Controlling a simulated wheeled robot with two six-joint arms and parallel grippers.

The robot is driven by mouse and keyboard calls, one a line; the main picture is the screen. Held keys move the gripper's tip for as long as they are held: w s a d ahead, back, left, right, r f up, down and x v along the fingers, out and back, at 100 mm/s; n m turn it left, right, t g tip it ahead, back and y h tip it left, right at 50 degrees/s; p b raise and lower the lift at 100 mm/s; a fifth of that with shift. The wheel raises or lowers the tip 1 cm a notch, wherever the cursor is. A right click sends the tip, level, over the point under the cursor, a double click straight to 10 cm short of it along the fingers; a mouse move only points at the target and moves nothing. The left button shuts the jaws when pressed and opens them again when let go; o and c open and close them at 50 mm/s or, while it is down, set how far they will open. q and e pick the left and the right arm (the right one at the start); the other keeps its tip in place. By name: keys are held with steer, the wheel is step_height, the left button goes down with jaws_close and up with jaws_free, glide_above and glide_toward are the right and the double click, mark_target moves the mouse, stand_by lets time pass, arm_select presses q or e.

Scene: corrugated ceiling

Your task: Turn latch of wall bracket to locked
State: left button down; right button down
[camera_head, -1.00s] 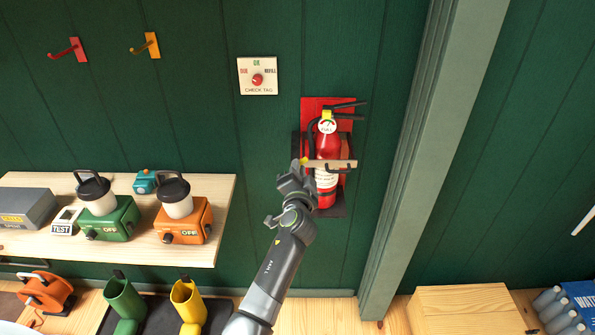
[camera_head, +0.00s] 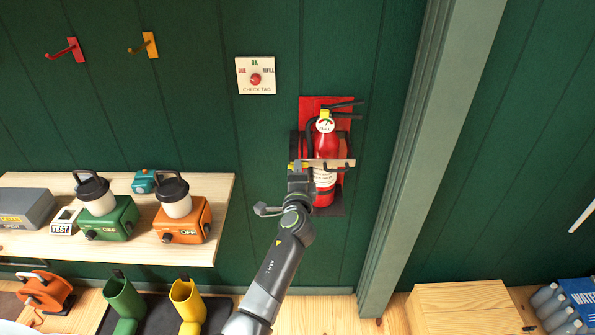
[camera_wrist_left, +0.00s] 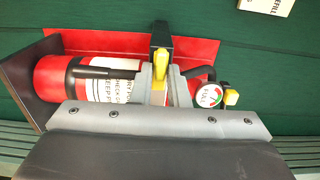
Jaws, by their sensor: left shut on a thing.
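The red fire extinguisher (camera_head: 326,146) stands upright in the wall bracket (camera_head: 340,208), on a red backing plate (camera_head: 313,102). A pale bar (camera_head: 338,163) crosses its front. The yellow latch (camera_wrist_left: 159,66) shows between my left gripper's fingers in the left wrist view, with a dark bracket part (camera_wrist_left: 161,32) behind it. My left gripper (camera_head: 300,172) is shut on the latch at the left end of the bar. The fingers hide part of the latch and the extinguisher's label. My right gripper is not in view.
A check tag dial (camera_head: 256,77) is on the green wall, up and left. A wooden shelf (camera_head: 225,195) with orange and green devices is at left. A wall post (camera_head: 415,150) stands right of the bracket. A wooden box (camera_head: 460,305) is at lower right.

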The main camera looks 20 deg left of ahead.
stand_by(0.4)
arm_select(q)
steer(key=c, duration=1.5)
jaws_free()
steer(key=shift+w, duration=0.1)
